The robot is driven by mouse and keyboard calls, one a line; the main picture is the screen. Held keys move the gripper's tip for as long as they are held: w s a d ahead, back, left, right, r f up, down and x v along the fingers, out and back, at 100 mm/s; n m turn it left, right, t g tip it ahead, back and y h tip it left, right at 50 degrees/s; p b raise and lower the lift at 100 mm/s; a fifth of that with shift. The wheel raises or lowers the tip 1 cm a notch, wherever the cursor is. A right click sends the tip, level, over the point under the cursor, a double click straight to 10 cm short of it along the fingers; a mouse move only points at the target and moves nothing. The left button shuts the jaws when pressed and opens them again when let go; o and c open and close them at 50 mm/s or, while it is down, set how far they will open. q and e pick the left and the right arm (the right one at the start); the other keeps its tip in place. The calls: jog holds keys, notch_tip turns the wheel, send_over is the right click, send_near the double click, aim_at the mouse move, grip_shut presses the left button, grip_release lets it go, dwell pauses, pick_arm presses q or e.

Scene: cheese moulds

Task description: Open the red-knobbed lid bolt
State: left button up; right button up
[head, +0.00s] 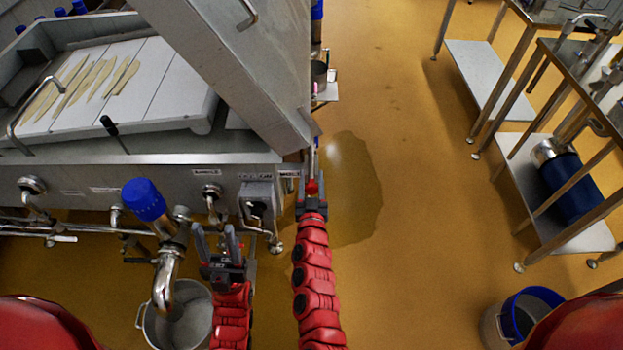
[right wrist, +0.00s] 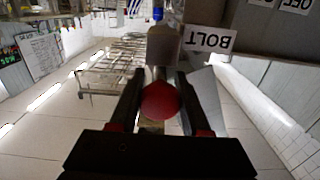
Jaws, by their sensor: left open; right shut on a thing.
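The red knob of the lid bolt (right wrist: 160,101) sits between the two fingers of my right gripper (right wrist: 160,90) in the right wrist view. In the head view my right gripper (head: 312,188) is shut on the knob at the right end of the steel machine, where the knob shows as a small red spot. A white BOLT label (right wrist: 209,39) reads upside down beside it. The large steel lid (head: 235,60) stands tilted above the machine. My left gripper (head: 222,245) is open and empty in front of the machine, left of the right arm.
The steel machine (head: 150,145) with pipes and valves fills the left. A blue-capped pipe (head: 145,200) and a steel bucket (head: 185,318) are near my left gripper. A wet patch (head: 350,190) lies on the floor. Steel tables (head: 480,70) stand right, with open floor between.

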aim_at(312, 192)
grip_shut()
dwell(0.6)
dwell(0.3)
jog(key=s+p, duration=0.2)
jog(key=s, duration=0.3)
jog(key=shift+s+r, duration=0.1)
jog(key=shift+s, duration=0.1)
jog(key=o, duration=1)
grip_release()
